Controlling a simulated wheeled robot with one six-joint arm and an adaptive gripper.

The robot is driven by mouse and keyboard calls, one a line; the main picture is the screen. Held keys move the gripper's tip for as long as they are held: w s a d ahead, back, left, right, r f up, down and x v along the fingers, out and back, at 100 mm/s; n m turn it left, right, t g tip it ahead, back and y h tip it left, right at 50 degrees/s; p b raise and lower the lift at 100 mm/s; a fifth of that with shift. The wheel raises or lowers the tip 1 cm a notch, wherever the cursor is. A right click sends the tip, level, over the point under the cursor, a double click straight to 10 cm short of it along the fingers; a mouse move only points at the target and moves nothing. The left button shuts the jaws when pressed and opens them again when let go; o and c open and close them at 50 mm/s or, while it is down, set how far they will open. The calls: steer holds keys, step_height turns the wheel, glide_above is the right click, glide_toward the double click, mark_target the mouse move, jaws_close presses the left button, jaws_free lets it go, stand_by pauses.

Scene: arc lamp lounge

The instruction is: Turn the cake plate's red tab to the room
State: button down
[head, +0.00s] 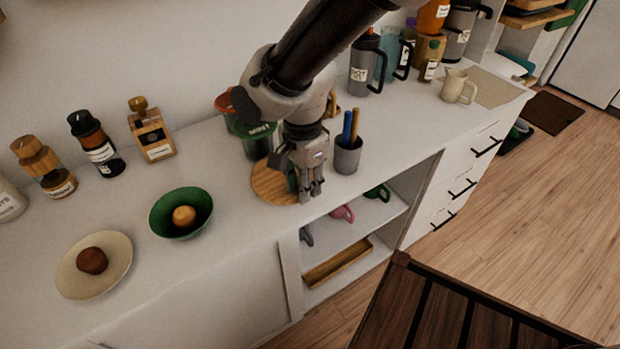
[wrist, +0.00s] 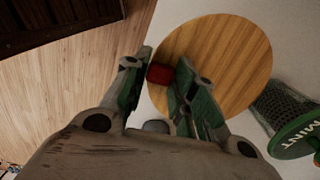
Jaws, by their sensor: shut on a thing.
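The cake plate (head: 266,184) is a round wooden disc lying flat on the white counter; it also shows in the wrist view (wrist: 228,62). Its red tab (wrist: 160,74) is at the plate's left rim in the wrist view, on the side toward the counter's front edge and the floor. My gripper (head: 311,192) reaches down at the plate's front right in the head view. In the wrist view my gripper (wrist: 161,80) is shut on the red tab, one finger on each side. The tab is hidden by the fingers in the head view.
A green canister marked MINT (wrist: 302,138) stands close behind the plate. A grey cup with utensils (head: 347,157) is just right of my gripper. A green bowl (head: 181,214) with a round item stands to the left. Open shelves (head: 355,222) lie below.

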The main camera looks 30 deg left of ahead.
steer(key=shift+s+a+m, duration=0.1)
steer(key=shift+s+m, duration=0.1)
steer(key=shift+m, duration=0.2)
steer(key=c, duration=1.2)
jaws_free()
steer(key=shift+o, duration=0.2)
step_height(320, 180, up, 12)
